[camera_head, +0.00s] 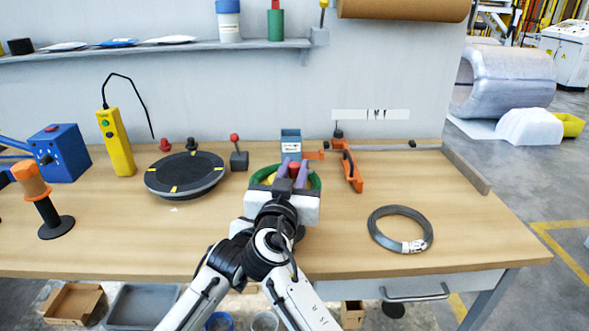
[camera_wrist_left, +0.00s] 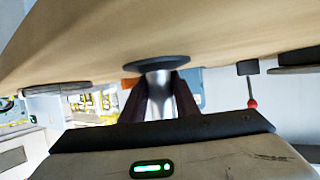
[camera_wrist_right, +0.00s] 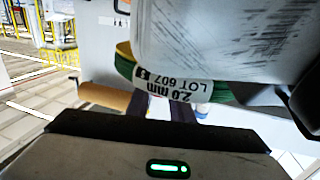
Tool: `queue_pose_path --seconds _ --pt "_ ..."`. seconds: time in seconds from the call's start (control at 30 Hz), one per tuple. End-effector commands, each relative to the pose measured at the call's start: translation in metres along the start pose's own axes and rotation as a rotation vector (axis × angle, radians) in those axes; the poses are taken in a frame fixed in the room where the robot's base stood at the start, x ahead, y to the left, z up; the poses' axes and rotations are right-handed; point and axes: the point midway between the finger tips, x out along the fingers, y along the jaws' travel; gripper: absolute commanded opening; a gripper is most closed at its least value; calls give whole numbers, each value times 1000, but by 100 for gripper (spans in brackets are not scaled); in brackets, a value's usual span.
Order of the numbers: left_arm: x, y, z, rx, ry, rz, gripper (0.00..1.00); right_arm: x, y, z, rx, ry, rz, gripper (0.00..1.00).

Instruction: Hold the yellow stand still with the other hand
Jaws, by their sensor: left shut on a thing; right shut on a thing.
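In the right wrist view, the green and yellow band (camera_wrist_right: 124,62) carries a white label (camera_wrist_right: 172,88) reading 2.0 mm, LOT 607; the fingertips are hidden there. In the left wrist view, my left gripper (camera_wrist_left: 158,100) is shut on a grey metallic post (camera_wrist_left: 159,88) rising from a dark round base (camera_wrist_left: 156,62). Whether this post belongs to the yellow stand is unclear.
A wire coil (camera_head: 400,229) lies at the right. A dark turntable (camera_head: 185,175), a yellow control box (camera_head: 116,142) and an orange-topped post (camera_head: 34,182) stand at the left. An orange tool (camera_head: 350,165) lies behind the coil.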

Motion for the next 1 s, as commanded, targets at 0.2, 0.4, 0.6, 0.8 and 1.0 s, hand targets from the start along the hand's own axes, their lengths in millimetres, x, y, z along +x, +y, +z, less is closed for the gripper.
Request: queue_pose_path --seconds 0.2,0.4,0.6,0.8,1.0 --pt "1 1 9 -2 -18 0 0 1 1 -3 -1 6 5 0" --pt "1 1 9 -3 -19 0 0 1 1 -3 0 7 4 27" --pt "1 1 9 -3 -19 0 0 0 0 -2 0 4 3 39" --pt "1 1 9 -3 -19 1 0 0 0 -1 -1 3 -1 39" --pt "1 1 9 -4 -19 1 0 2 3 0 -1 2 -66 39"
